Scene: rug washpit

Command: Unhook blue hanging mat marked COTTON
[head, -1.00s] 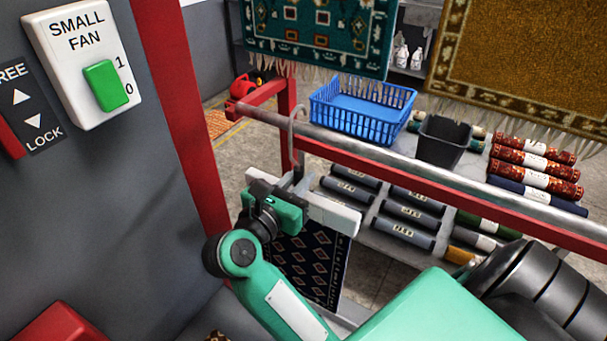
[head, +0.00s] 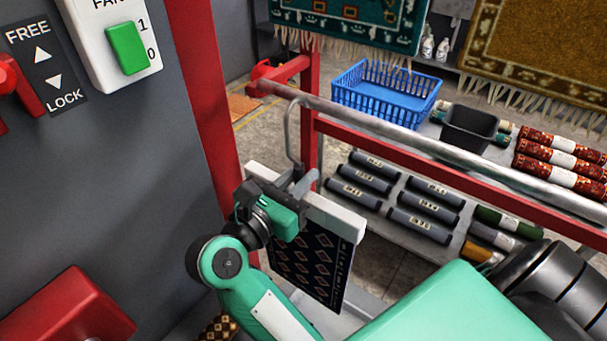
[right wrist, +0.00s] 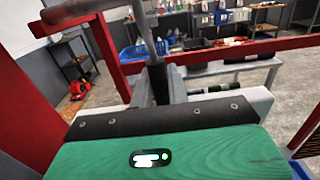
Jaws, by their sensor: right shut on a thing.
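The dark blue mat (head: 312,262), patterned with pale diamonds, hangs from a pale hanger bar (head: 335,217). No COTTON marking is readable on it. A grey metal hook (head: 289,135) rises from the bar, its top about level with the metal rail (head: 400,142) near the rail's left end. I cannot tell whether the hook is around the rail or just in front of it. My right gripper (head: 300,188) is shut on the hanger at the foot of the hook. In the right wrist view the hook's stem (right wrist: 153,60) stands beyond the green gripper body. My left gripper is not in view.
A red post (head: 203,90) and a grey switch panel stand close on the left. A red beam (head: 450,180) runs below the rail. Behind are a blue basket (head: 385,97), a dark bin (head: 468,128), rolled rugs (head: 555,165) and hanging rugs (head: 355,18).

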